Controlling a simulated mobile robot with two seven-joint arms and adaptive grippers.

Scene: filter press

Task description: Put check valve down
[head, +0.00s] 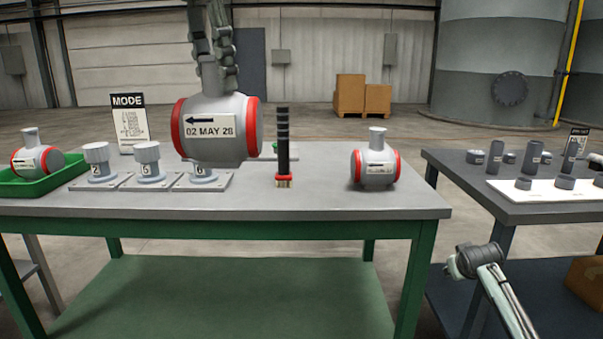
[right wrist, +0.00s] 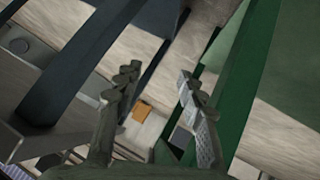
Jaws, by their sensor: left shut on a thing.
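My left gripper (head: 210,62) comes down from the top of the head view and is shut on the top stem of a check valve (head: 217,112). The valve is grey with red end rings and a label with a left-pointing arrow and "02 MAY 28". It hangs upright in front of the rightmost knob and covers part of it; its gap to the table is hard to judge. A similar valve (head: 375,163) stands on the table's right part. Another (head: 37,157) sits in a green tray (head: 40,184) at left. My right gripper (right wrist: 157,95) is open and empty in the right wrist view.
The grey-topped table (head: 290,202) has green legs. Bare tabletop lies beside the right valve. A second table (head: 525,207) with grey parts is at right.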

